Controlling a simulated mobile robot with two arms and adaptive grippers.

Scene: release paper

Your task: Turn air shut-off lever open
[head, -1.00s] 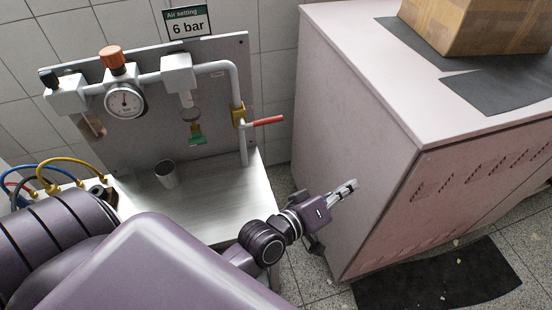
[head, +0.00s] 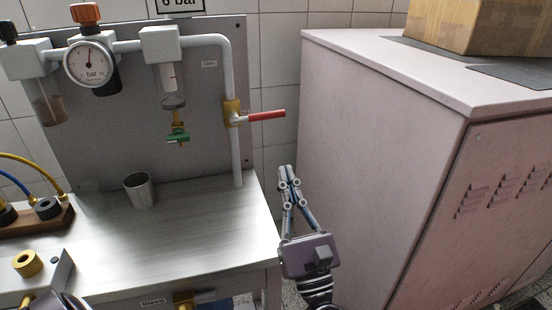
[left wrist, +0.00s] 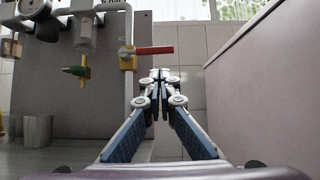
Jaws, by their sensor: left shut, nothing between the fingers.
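The air shut-off lever (head: 266,115) is a red handle on a brass valve (head: 232,112) in the grey pipe. It points sideways to the right, across the vertical pipe. It also shows in the left wrist view (left wrist: 154,50), above the fingertips. My left gripper (head: 289,178) points upward, below and slightly right of the lever and apart from it. Its fingers are shut and empty. In the left wrist view the fingertips (left wrist: 160,75) meet just below the lever.
A pressure gauge (head: 90,64) and a green-handled drain (head: 178,138) sit left of the valve. A metal cup (head: 140,190) stands on the steel bench (head: 190,220). A pink cabinet (head: 385,150) stands close on the right, with a cardboard box (head: 490,28) on top.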

